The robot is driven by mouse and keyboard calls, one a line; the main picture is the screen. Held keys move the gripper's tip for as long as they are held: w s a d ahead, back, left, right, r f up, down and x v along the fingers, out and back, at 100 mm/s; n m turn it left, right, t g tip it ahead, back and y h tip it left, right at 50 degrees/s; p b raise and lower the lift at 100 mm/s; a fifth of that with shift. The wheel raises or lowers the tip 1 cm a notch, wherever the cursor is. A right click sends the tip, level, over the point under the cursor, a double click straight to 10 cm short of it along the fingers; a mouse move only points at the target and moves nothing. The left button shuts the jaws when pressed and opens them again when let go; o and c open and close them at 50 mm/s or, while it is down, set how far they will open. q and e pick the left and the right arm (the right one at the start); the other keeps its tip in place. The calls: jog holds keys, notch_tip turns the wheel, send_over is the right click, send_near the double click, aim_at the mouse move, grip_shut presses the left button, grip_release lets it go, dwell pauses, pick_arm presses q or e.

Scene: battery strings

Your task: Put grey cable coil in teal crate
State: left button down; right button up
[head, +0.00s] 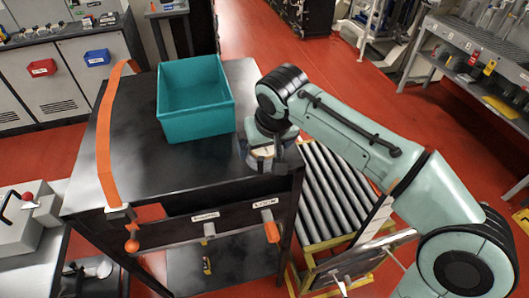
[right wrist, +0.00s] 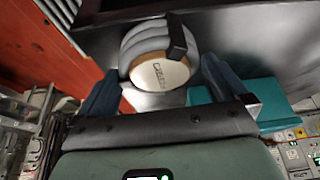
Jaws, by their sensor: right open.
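The teal crate (head: 194,125) stands on the black table (head: 130,165), toward its back. Its inside looks empty. The grey cable coil (head: 262,156) lies near the table's front right corner, mostly hidden by my right gripper (head: 265,160). My right gripper (right wrist: 165,80) is open, with one finger on each side of the coil. Contact cannot be told. A teal edge (right wrist: 268,95), seemingly the crate, shows beyond the right finger. My left gripper is not in view.
An orange strap (head: 105,140) runs along the table's left side. A roller conveyor (head: 325,190) stands at the table's right. A shelf rack (head: 470,55) is at the far right, and cabinets (head: 60,75) are at the back left. The table top left of the coil is clear.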

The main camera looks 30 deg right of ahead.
jog(key=c, duration=1)
jog(key=shift+r, duration=0.15)
